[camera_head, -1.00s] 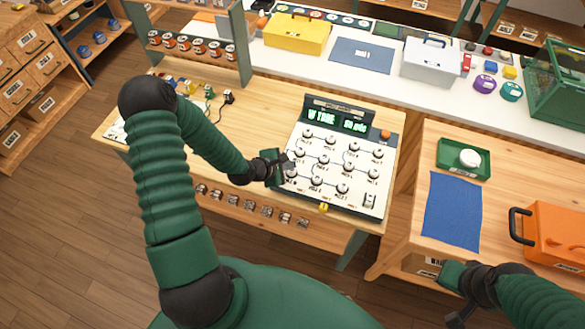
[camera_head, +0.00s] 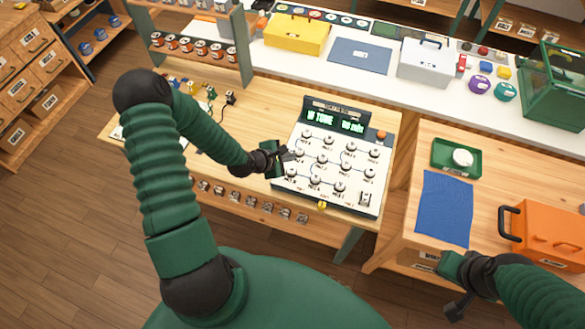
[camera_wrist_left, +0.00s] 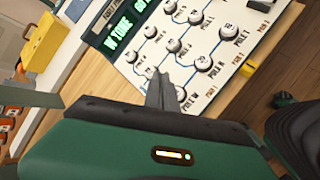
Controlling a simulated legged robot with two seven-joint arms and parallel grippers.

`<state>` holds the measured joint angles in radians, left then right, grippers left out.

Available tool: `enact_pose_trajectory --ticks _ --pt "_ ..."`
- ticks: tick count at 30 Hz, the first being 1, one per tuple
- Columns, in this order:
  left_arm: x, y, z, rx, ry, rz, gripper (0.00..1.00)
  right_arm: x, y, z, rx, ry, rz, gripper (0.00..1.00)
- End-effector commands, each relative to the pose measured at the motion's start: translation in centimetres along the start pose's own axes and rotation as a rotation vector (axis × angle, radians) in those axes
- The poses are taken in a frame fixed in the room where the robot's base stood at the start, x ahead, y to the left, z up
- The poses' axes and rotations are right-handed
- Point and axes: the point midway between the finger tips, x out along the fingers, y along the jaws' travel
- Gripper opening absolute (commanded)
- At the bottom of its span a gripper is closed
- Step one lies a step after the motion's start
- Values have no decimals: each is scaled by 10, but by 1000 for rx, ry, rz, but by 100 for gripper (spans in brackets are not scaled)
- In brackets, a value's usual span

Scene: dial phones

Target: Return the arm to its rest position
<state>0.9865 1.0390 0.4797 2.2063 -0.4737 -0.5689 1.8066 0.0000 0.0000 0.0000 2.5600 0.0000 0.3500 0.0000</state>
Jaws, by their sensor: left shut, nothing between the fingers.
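The dial phone panel (camera_head: 327,165) is a white board with several round knobs and a dark top strip with green lit text. It stands on the wooden table. My left gripper (camera_head: 287,154) is at the panel's left edge in the head view, shut and empty. In the left wrist view its closed fingers (camera_wrist_left: 161,90) point at the knobs of the panel (camera_wrist_left: 205,50); whether they touch a knob I cannot tell. My right gripper (camera_head: 452,289) is low at the right, beside the right table's front; its jaw state is not clear.
The right table holds a blue cloth (camera_head: 444,208), a green tray (camera_head: 440,165) with a white round item (camera_head: 463,157), and an orange toolbox (camera_head: 548,237). A yellow box (camera_head: 297,35) and a white box (camera_head: 425,62) stand on the back counter. Bare wood lies left of the panel.

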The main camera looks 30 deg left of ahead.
Motion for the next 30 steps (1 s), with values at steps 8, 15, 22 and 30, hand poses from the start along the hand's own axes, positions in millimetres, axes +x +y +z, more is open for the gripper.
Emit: enact_pose_trajectory --ticks 8,15,22,30 --pt "0 -5 2 76 13 -27 0 4 0 1 0 0 0 0" --pt "-41 -52 23 1045 125 -363 0 41 0 10 0 0 0 0" --pt "-121 -98 67 1887 -27 -634 0 69 0 16 0 0 0 0" --pt "-149 -118 81 2113 -164 -686 0 72 0 17 0 0 0 0"
